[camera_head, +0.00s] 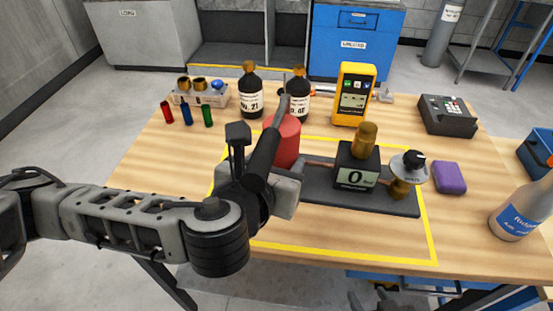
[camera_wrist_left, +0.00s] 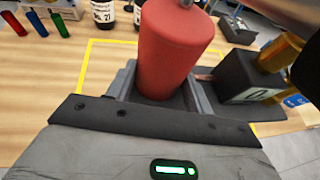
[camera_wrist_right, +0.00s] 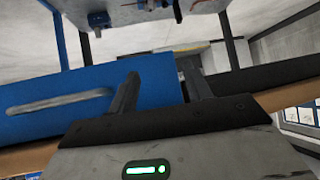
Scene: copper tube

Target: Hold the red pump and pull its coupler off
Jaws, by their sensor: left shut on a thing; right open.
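The red pump (camera_head: 288,143) stands upright at the left end of a dark base plate (camera_head: 315,200); it also shows in the left wrist view (camera_wrist_left: 172,50). My left gripper (camera_head: 268,160) is shut on the pump's body, one finger on each side. A copper-coloured tube (camera_head: 320,163) runs from the pump to a black block (camera_head: 357,165) with a small display and a brass top. I cannot tell which part is the coupler.
A dial gauge (camera_head: 408,166) on a brass fitting stands at the plate's right end. A purple block (camera_head: 450,177) and a bottle (camera_head: 522,208) are to the right. Dark bottles (camera_head: 250,95), a yellow meter (camera_head: 353,95) and a black device (camera_head: 446,115) stand behind. The front table strip is clear.

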